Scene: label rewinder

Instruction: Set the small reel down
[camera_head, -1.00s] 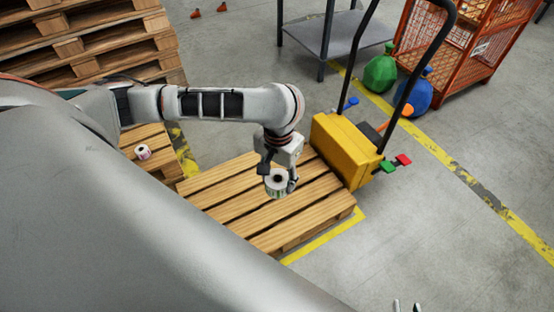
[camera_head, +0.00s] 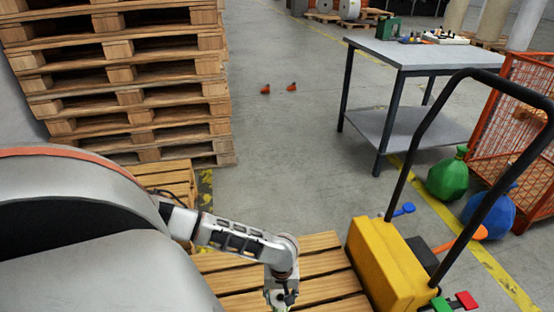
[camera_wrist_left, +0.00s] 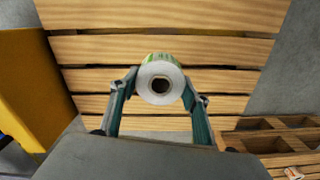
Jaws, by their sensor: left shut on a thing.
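The small reel (camera_wrist_left: 160,62) is white with a dark core hole and green print on its side. In the left wrist view it sits between the two fingers of my left gripper (camera_wrist_left: 158,92), which is shut on it. The slatted wooden pallet (camera_wrist_left: 160,20) lies beyond the reel; I cannot tell whether they touch. In the head view my left gripper (camera_head: 281,299) is over the pallet (camera_head: 320,262) at the bottom edge, and the reel is cut off there. My right gripper is not in view.
A yellow pallet jack (camera_head: 388,265) with a tall black handle stands right of the pallet. Stacked pallets (camera_head: 130,85) stand at the left. A grey table (camera_head: 425,55), a green bag (camera_head: 448,178), a blue bag (camera_head: 490,210) and an orange cage (camera_head: 515,130) are at the right.

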